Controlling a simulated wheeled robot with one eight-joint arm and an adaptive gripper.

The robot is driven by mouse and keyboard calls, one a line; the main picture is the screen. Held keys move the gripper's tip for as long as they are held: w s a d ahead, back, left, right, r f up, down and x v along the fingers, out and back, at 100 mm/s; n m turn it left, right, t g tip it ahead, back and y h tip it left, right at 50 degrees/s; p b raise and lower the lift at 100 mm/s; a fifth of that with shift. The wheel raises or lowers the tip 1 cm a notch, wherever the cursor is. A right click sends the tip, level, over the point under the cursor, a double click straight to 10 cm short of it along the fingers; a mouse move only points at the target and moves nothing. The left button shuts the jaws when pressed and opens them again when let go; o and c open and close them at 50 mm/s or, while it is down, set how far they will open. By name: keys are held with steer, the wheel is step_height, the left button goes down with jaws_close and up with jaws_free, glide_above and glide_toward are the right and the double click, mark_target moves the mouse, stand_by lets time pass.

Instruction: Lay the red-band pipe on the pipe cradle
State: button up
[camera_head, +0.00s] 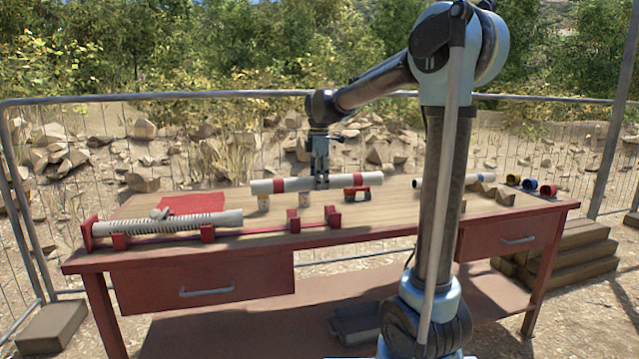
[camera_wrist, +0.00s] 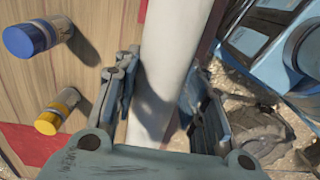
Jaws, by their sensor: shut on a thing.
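In the wrist view the pipe (camera_wrist: 172,70) runs between my gripper's fingers (camera_wrist: 162,110); no red band is clear there. What appears to be the pipe cradle is a red rail with several upright brackets (camera_head: 293,221) along the table's front left. A slotted white pipe (camera_head: 180,224) lies on its left part; the right brackets are empty.
A red mat (camera_head: 195,203) lies behind the slotted pipe. Blue-capped (camera_wrist: 30,40) and yellow-capped (camera_wrist: 52,118) small cylinders stand near the held pipe. Another pipe (camera_head: 455,180) and coloured rings (camera_head: 530,184) are at the table's right. A mesh fence (camera_head: 60,180) stands behind.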

steer(key=shift+f, duration=0.15)
steer(key=shift+f, duration=4.15)
steer(key=shift+s, duration=0.2)
steer(key=shift+f, duration=0.4)
steer(key=o, duration=1.4)
